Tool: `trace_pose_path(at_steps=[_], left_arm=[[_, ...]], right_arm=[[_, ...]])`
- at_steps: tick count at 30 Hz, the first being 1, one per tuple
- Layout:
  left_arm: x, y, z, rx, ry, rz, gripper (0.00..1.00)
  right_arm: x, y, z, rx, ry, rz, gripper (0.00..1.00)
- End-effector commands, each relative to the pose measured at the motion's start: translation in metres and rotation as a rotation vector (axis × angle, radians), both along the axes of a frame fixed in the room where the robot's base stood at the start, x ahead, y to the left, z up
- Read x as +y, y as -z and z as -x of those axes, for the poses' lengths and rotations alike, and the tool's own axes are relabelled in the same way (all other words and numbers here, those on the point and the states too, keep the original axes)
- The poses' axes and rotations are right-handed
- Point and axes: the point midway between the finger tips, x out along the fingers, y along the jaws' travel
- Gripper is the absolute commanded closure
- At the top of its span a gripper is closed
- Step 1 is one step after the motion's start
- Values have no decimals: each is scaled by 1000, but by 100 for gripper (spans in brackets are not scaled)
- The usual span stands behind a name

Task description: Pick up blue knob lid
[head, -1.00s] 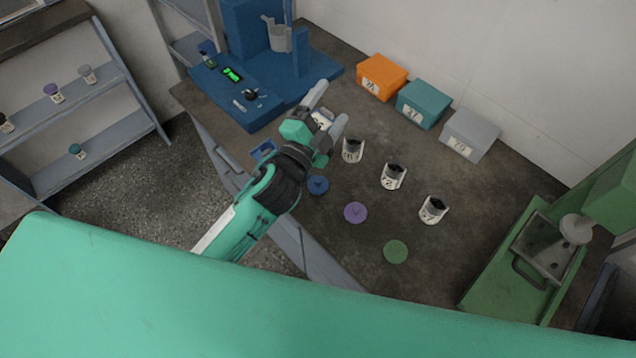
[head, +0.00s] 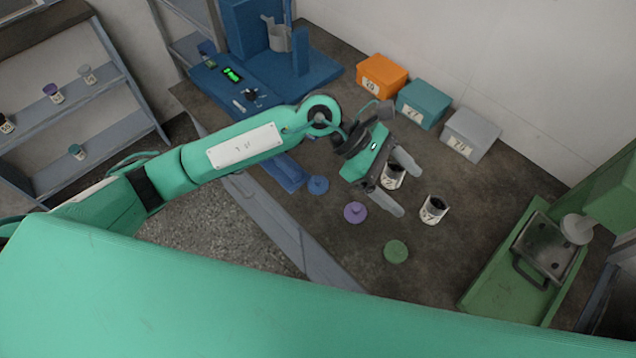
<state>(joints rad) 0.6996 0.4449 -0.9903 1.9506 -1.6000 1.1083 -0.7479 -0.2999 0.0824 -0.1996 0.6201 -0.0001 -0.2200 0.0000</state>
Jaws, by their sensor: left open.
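The blue knob lid (head: 318,185) lies on the dark bench, left of the purple lid (head: 355,212) and the green lid (head: 396,251). My left gripper (head: 408,186) is open and empty above the bench. Its fingers point right and down, between the purple lid and a white jar (head: 393,175). The blue lid is to the left of the gripper, apart from it. My right gripper is not in view.
Another white jar (head: 433,209) stands to the right. Orange (head: 382,77), teal (head: 423,103) and grey (head: 470,134) boxes line the wall. A blue machine (head: 262,60) stands at the back left, a green press (head: 520,270) at the right.

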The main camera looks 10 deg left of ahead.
Motion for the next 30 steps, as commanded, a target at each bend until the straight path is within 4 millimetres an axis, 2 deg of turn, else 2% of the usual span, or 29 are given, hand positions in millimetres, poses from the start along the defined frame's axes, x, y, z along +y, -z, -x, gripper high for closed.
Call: trace_pose_path(at_steps=[3, 6, 12, 15, 20, 30], left_arm=[[33, 28, -19, -160, 96, -240, 24], [69, 45, -38, -270, 166, -447, 24], [134, 52, -75, -403, 252, -786, 24], [154, 50, -85, -431, 273, -883, 24], [166, 54, -90, -441, 284, -941, 24], [166, 115, -89, -438, 284, -939, 24]], right_arm=[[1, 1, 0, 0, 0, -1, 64], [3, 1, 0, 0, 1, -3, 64], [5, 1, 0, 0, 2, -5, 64], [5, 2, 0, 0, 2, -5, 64], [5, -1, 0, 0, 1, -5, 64], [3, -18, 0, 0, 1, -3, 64]])
